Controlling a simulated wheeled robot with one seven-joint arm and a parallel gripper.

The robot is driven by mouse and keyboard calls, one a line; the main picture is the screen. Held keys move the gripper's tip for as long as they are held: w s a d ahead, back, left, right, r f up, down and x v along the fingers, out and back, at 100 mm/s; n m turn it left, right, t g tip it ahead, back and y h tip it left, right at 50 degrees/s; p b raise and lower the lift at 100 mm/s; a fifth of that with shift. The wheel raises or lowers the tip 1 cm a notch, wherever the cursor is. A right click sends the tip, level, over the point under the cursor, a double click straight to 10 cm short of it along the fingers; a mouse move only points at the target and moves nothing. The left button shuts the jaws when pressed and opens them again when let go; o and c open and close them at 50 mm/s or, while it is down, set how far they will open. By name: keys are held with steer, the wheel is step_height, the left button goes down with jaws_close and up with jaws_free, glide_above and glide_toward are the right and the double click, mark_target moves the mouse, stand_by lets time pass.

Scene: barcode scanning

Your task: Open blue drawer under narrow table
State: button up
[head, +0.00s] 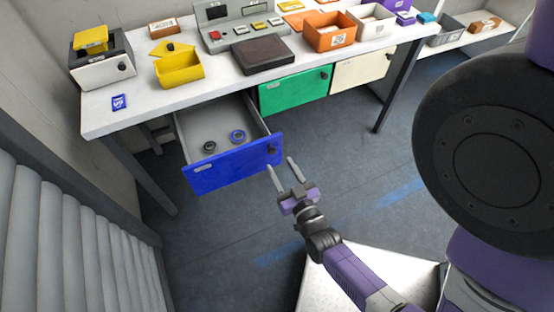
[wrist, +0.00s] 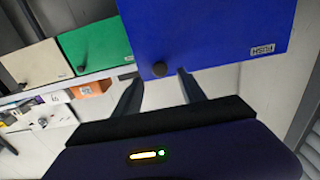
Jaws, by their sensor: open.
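The blue drawer (head: 231,163) under the narrow white table (head: 150,104) is pulled out, and its inside shows. Two small round items, one dark (head: 209,147) and one blue (head: 238,136), lie in it. Its dark round knob (head: 274,149) is at the right of the front. My gripper (head: 280,170) is open and empty, just in front of the drawer front near the knob. In the wrist view the blue front (wrist: 210,30) fills the top, with the knob (wrist: 159,69) just beyond and between the open fingers (wrist: 160,88). I see no contact with the knob.
A closed green drawer (head: 294,92) and a cream drawer (head: 362,70) are to the right of the blue one. A yellow box (head: 180,70), a dark pad (head: 262,55) and an orange bin (head: 329,33) stand on the table. Floor is clear in front. A ribbed wall (head: 75,235) is at left.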

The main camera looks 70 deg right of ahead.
steer(key=shift+v, duration=1.45)
steer(key=s+a+r+n+t+y, duration=0.1)
steer(key=s+a+r+n+y, duration=0.1)
steer(key=a+r+n+y, duration=0.3)
steer(key=s+a+r+n+t+y, duration=0.2)
steer(key=a+r+n+y, duration=0.3)
steer(key=a+r, duration=0.9)
steer(key=a+y, duration=0.2)
steer(key=y, duration=0.1)
steer(key=shift+s+a+y, duration=0.2)
steer(key=shift+s+y, duration=0.05)
steer(key=shift+y, duration=0.15)
